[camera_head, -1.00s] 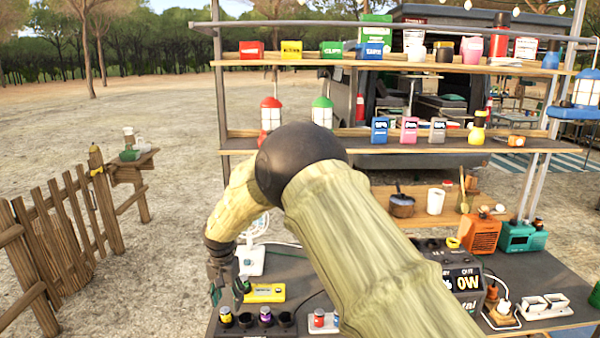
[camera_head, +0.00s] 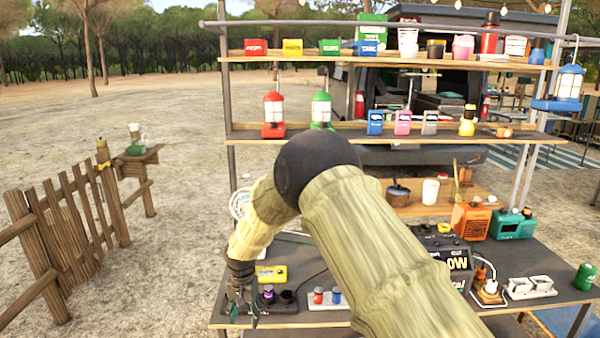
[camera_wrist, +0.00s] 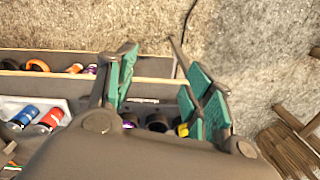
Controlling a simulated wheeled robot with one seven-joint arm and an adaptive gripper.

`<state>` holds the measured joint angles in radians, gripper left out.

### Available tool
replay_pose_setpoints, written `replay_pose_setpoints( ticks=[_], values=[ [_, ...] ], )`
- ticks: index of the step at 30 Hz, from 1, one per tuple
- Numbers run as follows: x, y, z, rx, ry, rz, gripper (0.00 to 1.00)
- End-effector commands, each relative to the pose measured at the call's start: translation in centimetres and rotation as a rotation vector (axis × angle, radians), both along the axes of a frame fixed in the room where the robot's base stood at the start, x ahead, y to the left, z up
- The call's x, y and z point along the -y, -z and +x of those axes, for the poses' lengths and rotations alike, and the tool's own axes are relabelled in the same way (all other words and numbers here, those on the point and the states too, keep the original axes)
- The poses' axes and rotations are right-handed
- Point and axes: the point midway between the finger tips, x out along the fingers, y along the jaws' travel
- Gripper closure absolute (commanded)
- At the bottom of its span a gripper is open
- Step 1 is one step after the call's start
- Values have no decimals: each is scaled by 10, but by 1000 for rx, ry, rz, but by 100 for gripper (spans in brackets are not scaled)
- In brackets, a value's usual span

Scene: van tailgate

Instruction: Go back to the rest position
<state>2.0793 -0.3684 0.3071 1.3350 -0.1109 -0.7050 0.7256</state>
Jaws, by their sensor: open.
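My gripper (camera_head: 243,308) is at the lower left in the head view, at the left front edge of the dark tabletop (camera_head: 385,258). In the wrist view my gripper (camera_wrist: 165,95) has its green-padded fingers spread apart, with nothing between them. Below the fingers in the wrist view lies a dark holder with round cups (camera_wrist: 157,122); part of it is hidden by the gripper. In the head view the holder's cups (camera_head: 287,297) show just right of my gripper.
A yellow device (camera_head: 271,275) lies behind the holder. A white tray with red and blue items (camera_head: 327,299) is to its right. Shelves (camera_head: 390,136) with lanterns and boxes rise behind the tabletop. A wooden fence (camera_head: 68,232) stands left, with open ground between.

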Motion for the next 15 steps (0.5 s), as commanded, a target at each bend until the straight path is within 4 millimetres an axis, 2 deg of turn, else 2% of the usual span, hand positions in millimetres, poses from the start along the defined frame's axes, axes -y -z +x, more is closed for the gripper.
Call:
replay_pose_setpoints(
  ticks=[8,15],
  values=[
    [56,78,-32,-8,-22,24,48],
    [136,171,-97,-10,-46,52,48]
  ],
)
